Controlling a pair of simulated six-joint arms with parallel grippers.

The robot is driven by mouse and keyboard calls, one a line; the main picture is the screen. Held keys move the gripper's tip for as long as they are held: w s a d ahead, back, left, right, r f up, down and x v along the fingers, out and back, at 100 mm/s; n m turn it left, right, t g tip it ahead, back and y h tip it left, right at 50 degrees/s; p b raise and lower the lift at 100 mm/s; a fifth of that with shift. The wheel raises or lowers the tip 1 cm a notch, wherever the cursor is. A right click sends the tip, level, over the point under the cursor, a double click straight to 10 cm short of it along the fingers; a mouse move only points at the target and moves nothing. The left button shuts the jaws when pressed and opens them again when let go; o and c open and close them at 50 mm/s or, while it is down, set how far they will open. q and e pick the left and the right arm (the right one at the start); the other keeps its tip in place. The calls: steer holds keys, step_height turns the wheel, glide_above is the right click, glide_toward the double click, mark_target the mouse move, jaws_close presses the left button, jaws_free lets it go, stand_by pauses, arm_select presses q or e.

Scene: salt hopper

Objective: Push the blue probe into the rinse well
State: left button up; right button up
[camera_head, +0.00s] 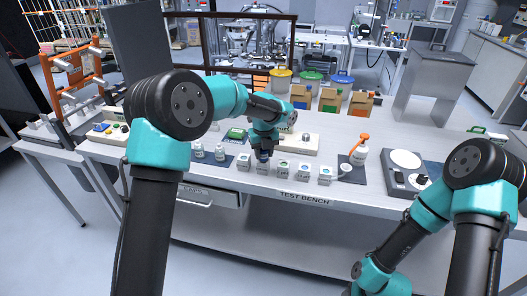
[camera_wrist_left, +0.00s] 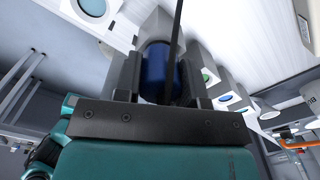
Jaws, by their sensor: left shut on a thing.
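My left gripper (camera_head: 263,156) is shut on the blue probe (camera_wrist_left: 156,72), which sits between the fingers in the left wrist view. In the head view the gripper points down over a row of small white wells at the bench's front edge, and the probe cannot be made out there. One well (camera_head: 263,168) is right below the gripper, partly covered by it. Others stand on both sides, such as the left one (camera_head: 244,162) and the right one (camera_head: 304,172). I cannot tell which is the rinse well, nor whether the probe's tip touches one. My right gripper is out of view.
White bottles (camera_head: 220,152) stand on a dark mat left of the wells. Coloured-lid tubs and cartons (camera_head: 330,100) are behind. The front edge (camera_head: 300,196) is close.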

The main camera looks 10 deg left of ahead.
arm_select(q)
steer(key=shift+f, duration=0.5)
steer(key=o, duration=1.7)
steer(key=shift+c, duration=0.2)
steer(key=shift+r, duration=0.2)
steer(key=shift+r, duration=2.85)
steer(key=shift+r, duration=0.15)
step_height(320, 180, up, 17)
